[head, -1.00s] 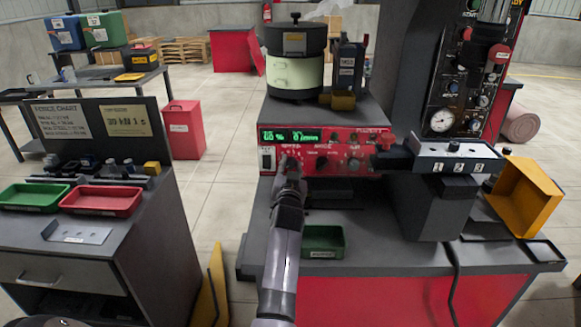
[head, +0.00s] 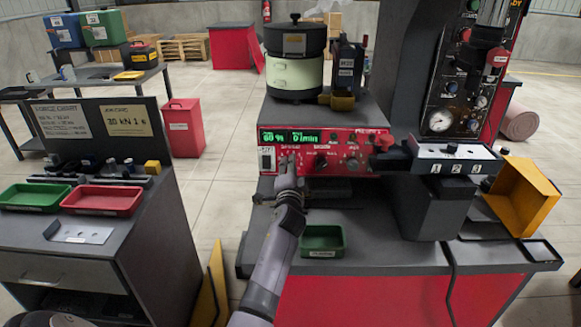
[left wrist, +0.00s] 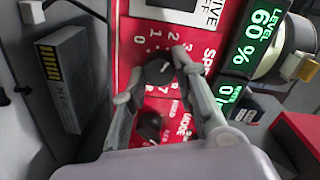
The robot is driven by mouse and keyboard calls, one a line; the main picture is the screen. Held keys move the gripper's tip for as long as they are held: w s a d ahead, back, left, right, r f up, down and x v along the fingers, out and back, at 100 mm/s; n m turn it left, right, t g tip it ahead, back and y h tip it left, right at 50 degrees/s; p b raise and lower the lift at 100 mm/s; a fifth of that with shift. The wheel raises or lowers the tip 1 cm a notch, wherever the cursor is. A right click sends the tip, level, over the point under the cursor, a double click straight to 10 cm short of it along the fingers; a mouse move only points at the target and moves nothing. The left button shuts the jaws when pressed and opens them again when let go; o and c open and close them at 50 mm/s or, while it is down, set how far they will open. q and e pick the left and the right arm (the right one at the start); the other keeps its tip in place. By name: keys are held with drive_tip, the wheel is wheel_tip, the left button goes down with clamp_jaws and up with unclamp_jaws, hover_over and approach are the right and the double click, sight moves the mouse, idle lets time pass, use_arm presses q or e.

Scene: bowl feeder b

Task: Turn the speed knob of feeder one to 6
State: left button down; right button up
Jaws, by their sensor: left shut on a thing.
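The feeder's red control panel (head: 345,161) faces me in the head view, with green displays reading about 60 % and 0 /min. My left gripper (head: 287,168) is at the panel's left part and hides the speed knob there. In the left wrist view, the black speed knob (left wrist: 158,68) sits between the two fingers of my left gripper (left wrist: 153,77), which is shut on it. The dial marks 0, 1, 2, 3 and a 7 show around it. I cannot read the knob's pointer. My right gripper is not in view.
A second black knob (left wrist: 150,125), marked MODE, is close beside the gripper. A green tray (head: 323,238) lies on the bench below the panel. A block marked 1 2 3 (head: 453,157) stands to the right. A side cabinet with red and green trays stands left.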

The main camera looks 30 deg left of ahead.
use_arm(q)
drive_tip(key=shift+s+f+m+p, duration=0.15)
drive_tip(key=shift+m+p, duration=1.55)
drive_tip(key=shift+m, duration=2)
drive_tip(key=shift+w+f+m+p, duration=0.15)
drive_tip(key=shift+m+p, duration=1.5)
drive_tip(key=shift+m, duration=2.05)
drive_tip(key=shift+s+f+m+p, duration=0.15)
drive_tip(key=shift+m+p, duration=1.55)
drive_tip(key=shift+m, duration=2)
drive_tip(key=shift+f, duration=0.1)
drive_tip(key=c, duration=1.7)
unclamp_jaws()
drive_tip(key=o, duration=0.4)
drive_tip(key=shift+r, duration=0.25)
drive_tip(key=v, duration=1.2)
